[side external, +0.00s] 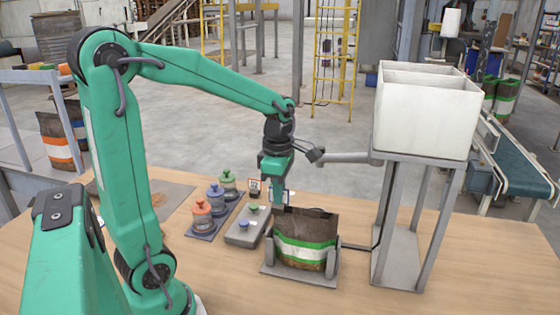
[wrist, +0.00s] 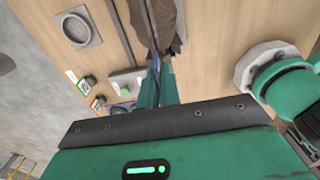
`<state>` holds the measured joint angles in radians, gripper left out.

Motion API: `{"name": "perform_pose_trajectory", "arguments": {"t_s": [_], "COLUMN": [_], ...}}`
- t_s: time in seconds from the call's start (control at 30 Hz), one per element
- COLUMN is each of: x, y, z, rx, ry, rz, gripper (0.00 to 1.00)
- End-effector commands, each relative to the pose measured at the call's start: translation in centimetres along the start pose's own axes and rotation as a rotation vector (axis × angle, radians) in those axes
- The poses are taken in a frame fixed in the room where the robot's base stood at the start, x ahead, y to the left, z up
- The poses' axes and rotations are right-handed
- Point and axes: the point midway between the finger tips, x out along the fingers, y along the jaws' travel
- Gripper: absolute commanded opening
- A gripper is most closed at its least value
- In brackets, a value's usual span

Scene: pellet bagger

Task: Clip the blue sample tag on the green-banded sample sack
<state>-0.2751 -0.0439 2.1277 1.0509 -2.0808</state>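The green-banded sample sack (side external: 305,254) stands upright in a grey holder (side external: 298,278) on the wooden bench, its dark top edge upward. It also shows in the wrist view as a dark brown shape (wrist: 165,22) at the top. My gripper (side external: 279,203) points down at the left end of the sack's top edge. Its fingers (wrist: 158,88) are close together around the blue sample tag (wrist: 155,61). The tag's blue edge (side external: 289,195) shows beside the fingers in the side view. Most of the tag is hidden; I cannot tell whether it touches the sack.
A grey block (side external: 242,236) with blue and green knobs is left of the sack. Red-framed card (side external: 254,186) stands behind it. A white hopper (side external: 425,115) on a metal stand is at right.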

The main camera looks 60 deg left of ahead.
Motion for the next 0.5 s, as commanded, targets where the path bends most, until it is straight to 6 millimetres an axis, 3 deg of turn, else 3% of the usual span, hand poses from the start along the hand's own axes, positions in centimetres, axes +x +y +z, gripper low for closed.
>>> {"name": "perform_pose_trajectory", "arguments": {"t_s": [0.13,0.2,0.27,0.5], "x": [0.68,0.68,0.68,0.68], "y": [-0.22,-0.23,-0.23,-0.26], "z": [-0.08,-0.08,-0.08,-0.10], "rx": [0.001,0.001,0.001,0.001], "ry": [0.006,0.006,0.007,0.008], "rz": [-0.011,-0.012,-0.012,-0.014], "gripper": [0.00,0.19,0.28,0.30]}}
